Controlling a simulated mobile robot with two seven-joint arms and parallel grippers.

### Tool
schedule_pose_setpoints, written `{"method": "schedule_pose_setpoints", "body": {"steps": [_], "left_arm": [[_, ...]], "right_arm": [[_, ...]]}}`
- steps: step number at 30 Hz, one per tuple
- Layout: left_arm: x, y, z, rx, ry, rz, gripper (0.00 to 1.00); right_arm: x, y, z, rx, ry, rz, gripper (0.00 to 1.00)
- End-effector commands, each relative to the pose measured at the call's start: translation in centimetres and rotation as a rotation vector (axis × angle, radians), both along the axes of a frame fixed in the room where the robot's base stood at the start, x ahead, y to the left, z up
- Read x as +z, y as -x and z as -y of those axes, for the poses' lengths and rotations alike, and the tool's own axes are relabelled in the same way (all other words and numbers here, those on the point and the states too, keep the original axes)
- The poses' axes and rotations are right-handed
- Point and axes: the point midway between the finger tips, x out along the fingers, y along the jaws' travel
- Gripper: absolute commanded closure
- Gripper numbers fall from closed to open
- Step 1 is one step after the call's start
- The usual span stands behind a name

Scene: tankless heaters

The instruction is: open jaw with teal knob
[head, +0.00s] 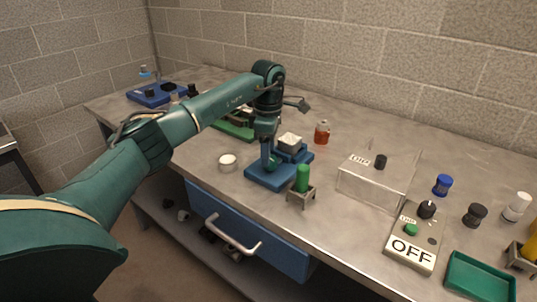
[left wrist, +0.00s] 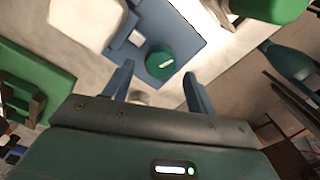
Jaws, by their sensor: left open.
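A blue vise (head: 262,178) stands on the workbench with a pale block (head: 290,139) at its jaw. Its round teal knob (left wrist: 160,62) shows clearly in the left wrist view, on the side of the vise facing my gripper. In the head view the knob (head: 270,161) is partly covered by my arm. My left gripper (left wrist: 157,86) is open, with its two blue fingers apart and the knob beyond and between their tips. The fingers do not visibly touch the knob. The pale block also shows in the left wrist view (left wrist: 85,20). My right gripper is not in view.
A green cylinder (head: 303,178) in a small stand is close in front of the vise. A white round dish (head: 228,161) lies left, a red bottle (head: 322,132) behind right. A clear box (head: 365,185) and an OFF switch panel (head: 406,249) stand farther right.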

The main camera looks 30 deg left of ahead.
Motion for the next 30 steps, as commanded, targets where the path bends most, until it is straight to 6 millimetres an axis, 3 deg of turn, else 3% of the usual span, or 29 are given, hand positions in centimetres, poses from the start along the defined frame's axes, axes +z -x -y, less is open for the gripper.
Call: {"method": "schedule_pose_setpoints", "body": {"steps": [6,16,30], "left_arm": [[-2.0,0.0,0.0,-0.001,0.001,-0.001,0.43],[-2.3,0.0,0.0,-0.001,0.001,0.000,0.44],[-2.3,0.0,0.1,-0.001,0.001,0.000,0.82]], "right_arm": [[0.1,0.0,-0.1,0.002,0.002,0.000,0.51],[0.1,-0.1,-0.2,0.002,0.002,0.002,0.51],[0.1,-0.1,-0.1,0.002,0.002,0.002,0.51]]}}
